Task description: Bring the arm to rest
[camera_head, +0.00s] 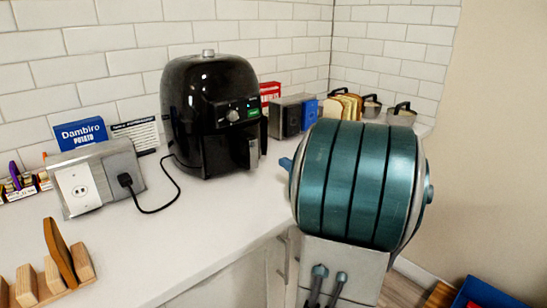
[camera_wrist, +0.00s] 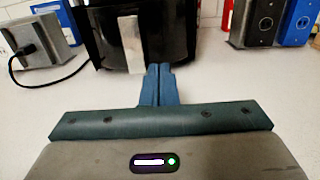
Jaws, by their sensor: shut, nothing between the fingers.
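My gripper (camera_wrist: 159,84) shows in the wrist view as two blue fingers pressed together, shut and empty. It is above the white counter (camera_wrist: 205,75), in front of the black air fryer (camera_wrist: 175,28); I cannot tell the exact gap between them. In the head view my teal and grey arm (camera_head: 356,185) fills the right of the picture. It hides most of my gripper there; only a small blue bit shows at its left edge.
The air fryer (camera_head: 212,115) stands against the tiled wall, its cord running to an outlet box (camera_head: 85,188). A blue Dambiro box (camera_head: 80,134) is behind that. A wooden rack (camera_head: 55,275) is front left. Middle counter is clear.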

